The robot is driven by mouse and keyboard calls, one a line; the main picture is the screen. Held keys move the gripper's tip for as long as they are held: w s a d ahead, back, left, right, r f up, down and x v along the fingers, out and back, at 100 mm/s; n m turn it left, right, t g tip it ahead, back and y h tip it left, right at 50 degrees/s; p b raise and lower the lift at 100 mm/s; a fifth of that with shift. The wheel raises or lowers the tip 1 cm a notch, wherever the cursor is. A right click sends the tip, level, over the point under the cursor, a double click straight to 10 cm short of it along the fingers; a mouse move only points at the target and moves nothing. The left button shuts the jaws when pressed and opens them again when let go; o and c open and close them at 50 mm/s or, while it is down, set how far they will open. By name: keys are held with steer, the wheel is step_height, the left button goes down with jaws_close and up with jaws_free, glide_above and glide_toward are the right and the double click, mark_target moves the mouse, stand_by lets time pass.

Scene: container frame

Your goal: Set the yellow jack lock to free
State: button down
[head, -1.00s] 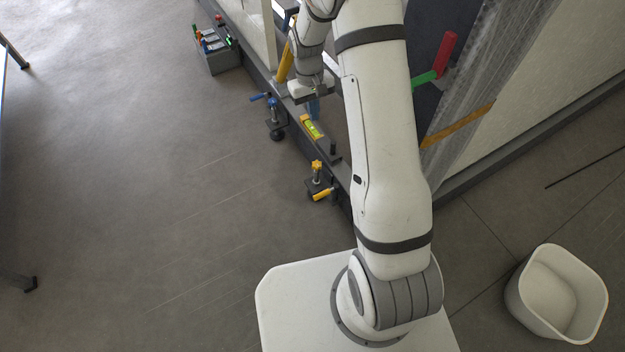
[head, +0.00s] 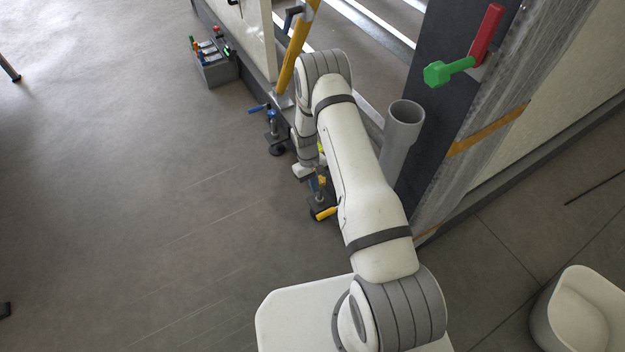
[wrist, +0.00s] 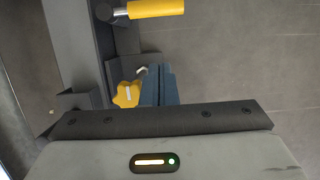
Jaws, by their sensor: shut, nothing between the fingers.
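The yellow jack shows in the head view beside the dark frame rail, with a yellow star-shaped knob (head: 322,181) and a yellow crank handle (head: 326,213) below it. In the wrist view the yellow knob (wrist: 124,96) has a pale mark on its face, and the yellow handle (wrist: 156,8) is at the top edge. My gripper (wrist: 158,72) has its blue fingers shut and empty, just right of the knob. They overlap the knob's right edge in the picture; I cannot tell whether they touch it. In the head view my wrist partly hides the jack top.
A blue jack (head: 272,125) stands farther along the rail. A grey box with coloured items (head: 217,70) is at the upper left. A grey tube (head: 400,135) and a red lever with a green grip (head: 450,71) are right of my arm. Floor to the left is clear.

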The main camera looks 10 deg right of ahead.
mark_target(330, 211)
steer(key=s+d+f+b, duration=0.1)
steer(key=s+f, duration=0.3)
steer(key=shift+s+d, duration=0.25)
steer(key=shift+s, duration=0.15)
steer(key=shift+a+f+b, duration=0.1)
steer(key=shift+f+b, duration=0.1)
steer(key=shift+b, duration=0.15)
